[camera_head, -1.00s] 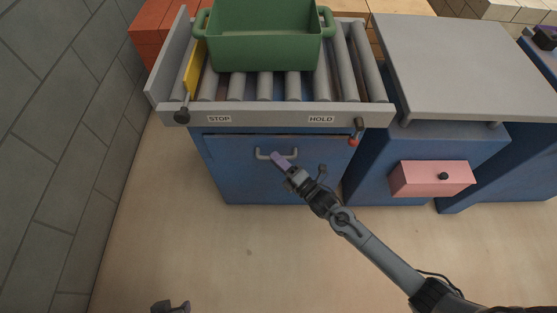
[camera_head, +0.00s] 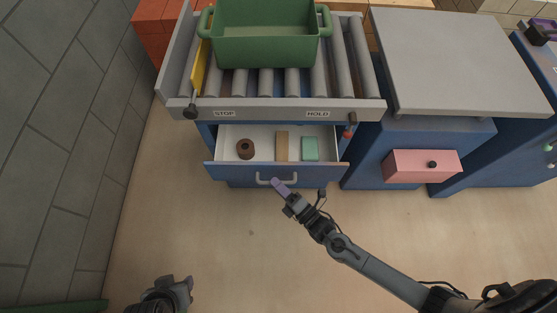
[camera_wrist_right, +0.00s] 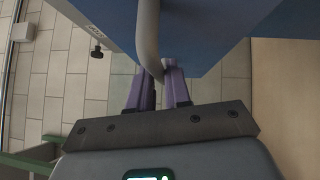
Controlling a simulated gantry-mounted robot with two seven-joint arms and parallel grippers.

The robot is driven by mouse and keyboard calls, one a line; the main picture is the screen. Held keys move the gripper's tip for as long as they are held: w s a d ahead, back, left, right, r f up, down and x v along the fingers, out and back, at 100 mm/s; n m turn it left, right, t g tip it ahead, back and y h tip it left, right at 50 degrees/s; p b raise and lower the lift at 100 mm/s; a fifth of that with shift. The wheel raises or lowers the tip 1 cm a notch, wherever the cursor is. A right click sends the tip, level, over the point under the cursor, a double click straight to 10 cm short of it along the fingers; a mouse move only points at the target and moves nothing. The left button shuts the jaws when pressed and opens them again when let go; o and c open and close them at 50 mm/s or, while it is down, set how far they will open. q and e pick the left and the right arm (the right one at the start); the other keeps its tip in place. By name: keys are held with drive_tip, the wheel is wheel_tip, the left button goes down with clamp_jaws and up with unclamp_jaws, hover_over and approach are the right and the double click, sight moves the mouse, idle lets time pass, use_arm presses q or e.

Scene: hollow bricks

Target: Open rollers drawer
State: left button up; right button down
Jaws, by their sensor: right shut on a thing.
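The blue rollers drawer (camera_head: 224,173) stands pulled out below the roller conveyor, its white inside showing. In it lie a brown ring-like piece (camera_head: 245,149), a tan block (camera_head: 282,146) and a mint-green block (camera_head: 310,149). My right gripper (camera_head: 279,184) is at the drawer's grey handle (camera_head: 264,180). In the right wrist view its purple fingers (camera_wrist_right: 158,88) are shut on the handle bar (camera_wrist_right: 148,38). My left gripper (camera_head: 178,290) is low in the head view, away from the drawer; its jaw state is unclear.
A green bin (camera_head: 265,40) sits on the rollers (camera_head: 345,60). A red-tipped lever (camera_head: 348,130) is at the conveyor's right front. A pink drawer (camera_head: 408,167) sticks out of the blue cabinet at right. The floor (camera_head: 230,235) in front is clear; a grey wall (camera_head: 60,130) is at left.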

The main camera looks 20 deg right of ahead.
drive_tip(key=s+a+p, duration=0.2)
drive_tip(key=s+a, duration=0.1)
drive_tip(key=s, duration=0.4)
drive_tip(key=shift+s+a+p, duration=0.15)
drive_tip(key=shift+s+p, duration=0.1)
drive_tip(key=shift+p, duration=0.1)
drive_tip(key=c, duration=1.1)
unclamp_jaws()
